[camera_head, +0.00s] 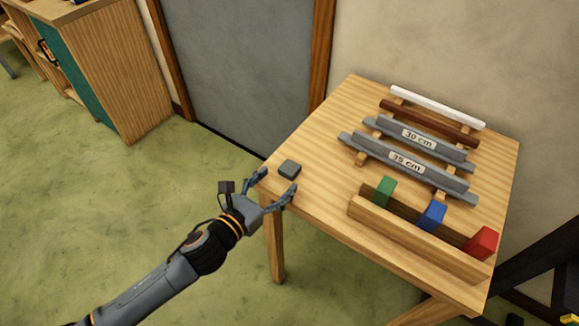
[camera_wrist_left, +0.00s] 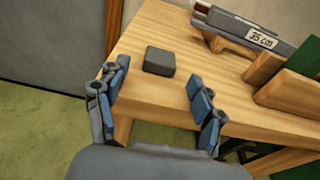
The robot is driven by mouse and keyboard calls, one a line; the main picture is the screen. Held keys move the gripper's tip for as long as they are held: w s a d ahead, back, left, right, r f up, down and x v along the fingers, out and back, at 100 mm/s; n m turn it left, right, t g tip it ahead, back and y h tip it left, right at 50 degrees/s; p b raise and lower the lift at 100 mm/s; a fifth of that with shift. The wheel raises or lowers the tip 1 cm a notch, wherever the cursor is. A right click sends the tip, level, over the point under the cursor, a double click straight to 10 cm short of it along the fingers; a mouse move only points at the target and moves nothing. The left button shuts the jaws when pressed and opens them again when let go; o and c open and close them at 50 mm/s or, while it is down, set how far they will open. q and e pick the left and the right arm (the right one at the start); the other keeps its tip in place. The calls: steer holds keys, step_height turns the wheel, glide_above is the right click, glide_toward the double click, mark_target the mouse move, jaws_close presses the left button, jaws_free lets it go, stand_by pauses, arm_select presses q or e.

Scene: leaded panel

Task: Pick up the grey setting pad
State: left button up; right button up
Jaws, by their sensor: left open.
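The grey setting pad (camera_head: 290,169) is a small dark grey block lying flat on the wooden table (camera_head: 330,125), near its left corner. It also shows in the left wrist view (camera_wrist_left: 159,61), ahead of the fingers and between their lines. My left gripper (camera_head: 276,188) is open and empty at the table's near left edge, with its fingertips pointing at the pad and short of it. In the left wrist view the two blue-tipped fingers (camera_wrist_left: 157,76) are spread wide. My right gripper does not show.
Right of the pad stand grey bars marked 30 cm (camera_head: 418,138) and 35 cm (camera_head: 405,161), a brown bar (camera_head: 430,122) and a white bar (camera_head: 437,107). A wooden rack (camera_head: 410,237) holds green, blue and red blocks. The table around the pad is clear.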

mark_target(284, 173)
arm_select(q)
steer(key=x, duration=0.4)
steer(key=shift+r, duration=0.1)
steer(key=shift+s, duration=0.1)
steer(key=c, duration=1.2)
steer(key=shift+r, duration=0.1)
